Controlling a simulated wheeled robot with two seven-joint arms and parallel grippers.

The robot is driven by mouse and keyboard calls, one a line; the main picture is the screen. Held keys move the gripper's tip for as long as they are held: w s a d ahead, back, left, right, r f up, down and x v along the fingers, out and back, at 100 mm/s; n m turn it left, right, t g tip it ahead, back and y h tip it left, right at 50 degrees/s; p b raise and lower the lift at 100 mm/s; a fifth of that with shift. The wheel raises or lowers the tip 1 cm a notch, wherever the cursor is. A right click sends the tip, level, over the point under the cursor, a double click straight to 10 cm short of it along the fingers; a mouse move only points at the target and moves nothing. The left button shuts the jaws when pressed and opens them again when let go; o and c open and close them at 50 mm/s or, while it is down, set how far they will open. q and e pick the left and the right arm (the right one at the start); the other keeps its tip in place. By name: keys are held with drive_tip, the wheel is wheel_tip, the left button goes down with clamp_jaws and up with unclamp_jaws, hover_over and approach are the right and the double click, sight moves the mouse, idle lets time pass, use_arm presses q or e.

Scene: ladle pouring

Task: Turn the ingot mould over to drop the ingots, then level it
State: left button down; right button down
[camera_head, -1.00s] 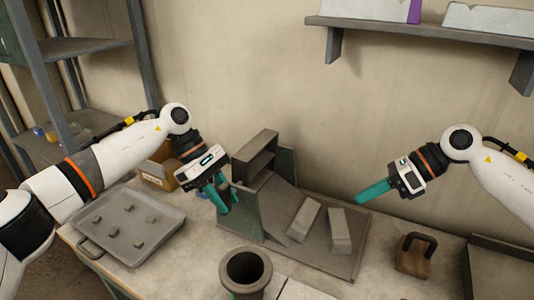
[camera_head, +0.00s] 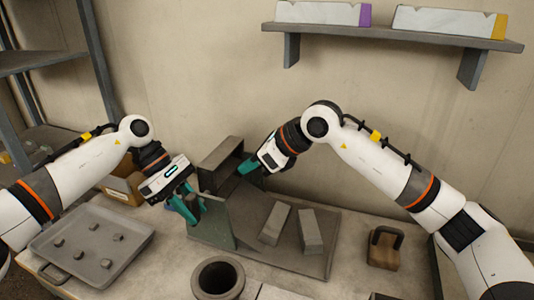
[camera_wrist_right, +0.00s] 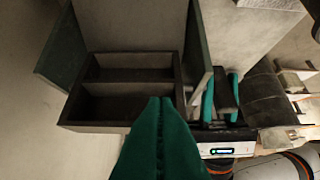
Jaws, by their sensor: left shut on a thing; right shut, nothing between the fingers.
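The dark grey ingot mould (camera_head: 222,152) is held turned on edge between two green upright plates (camera_head: 212,222), its open side facing right. In the right wrist view its two compartments (camera_wrist_right: 130,68) look empty. Two pale grey ingots (camera_head: 274,224) (camera_head: 311,232) lie apart on the dark board to the right of the mould. My left gripper (camera_head: 188,205) is shut on the mould's handle (camera_wrist_right: 225,92), at the near side of the stand. My right gripper (camera_head: 241,168) is shut and empty, its tips close to the mould's open side; contact cannot be told.
A grey tray (camera_head: 137,232) with several small lumps is at the left. A dark round crucible (camera_head: 218,280) stands in front of the stand. A brown block with a dark handle (camera_head: 384,250) sits at the right. A wall shelf (camera_head: 400,35) hangs above.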

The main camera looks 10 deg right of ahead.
sight(220, 163)
use_arm(q)
drive_tip(key=shift+w+r, duration=0.1)
drive_tip(key=shift+r, duration=0.1)
use_arm(e)
drive_tip(key=w+a, duration=0.2)
drive_tip(key=a, duration=0.1)
drive_tip(key=shift+w+a+r, duration=0.1)
drive_tip(key=shift+w+a, duration=0.05)
drive_tip(key=shift+w+a+r, duration=0.2)
drive_tip(key=shift+w+a, duration=0.05)
drive_tip(key=shift+a, duration=0.2)
use_arm(q)
drive_tip(key=shift+d+r, duration=0.1)
drive_tip(key=shift+d, duration=0.05)
